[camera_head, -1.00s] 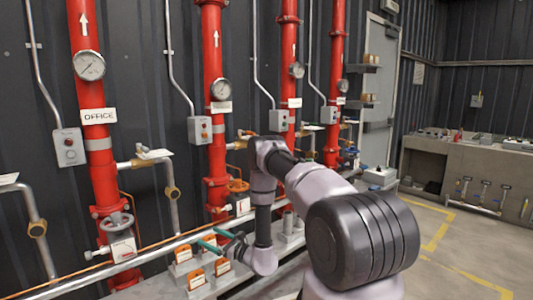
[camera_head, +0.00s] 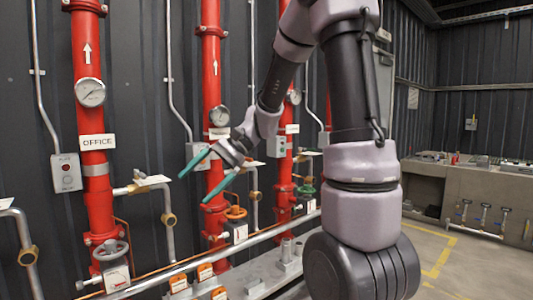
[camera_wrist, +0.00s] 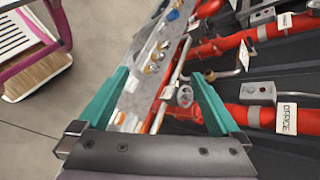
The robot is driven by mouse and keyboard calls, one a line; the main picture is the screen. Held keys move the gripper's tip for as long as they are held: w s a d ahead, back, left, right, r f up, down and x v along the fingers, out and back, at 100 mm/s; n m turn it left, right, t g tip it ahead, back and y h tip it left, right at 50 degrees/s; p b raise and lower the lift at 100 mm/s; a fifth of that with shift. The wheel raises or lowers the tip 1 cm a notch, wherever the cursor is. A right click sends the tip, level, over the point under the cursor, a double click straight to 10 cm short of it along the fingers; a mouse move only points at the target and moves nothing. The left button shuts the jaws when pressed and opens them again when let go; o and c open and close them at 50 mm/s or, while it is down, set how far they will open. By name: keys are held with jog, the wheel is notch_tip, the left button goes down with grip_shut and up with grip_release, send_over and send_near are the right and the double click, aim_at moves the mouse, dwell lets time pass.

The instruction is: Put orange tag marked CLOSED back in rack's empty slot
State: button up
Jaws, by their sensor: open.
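Several orange tags with pale faces stand on a grey ledge or rack (camera_head: 250,280) at the bottom of the head view. They include a rear tag (camera_head: 205,272), a left tag (camera_head: 178,284) and a right tag (camera_head: 219,293). Their lettering is too small to read, so I cannot tell which is CLOSED. No empty slot can be made out. My gripper (camera_head: 192,189) is open, with nothing visible between its teal fingers. It is well above the tags, in front of the red pipes. The open fingers also show in the wrist view (camera_wrist: 158,74).
Red pipes with gauges, including one labelled OFFICE (camera_head: 97,141), line the dark wall.

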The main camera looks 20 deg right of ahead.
jog(key=s+d+r+n+t+h, duration=0.3)
jog(key=s+d+r+t+h, duration=0.5)
jog(key=s+d, duration=0.3)
jog(key=shift+s+d, duration=0.25)
jog(key=shift+d, duration=0.75)
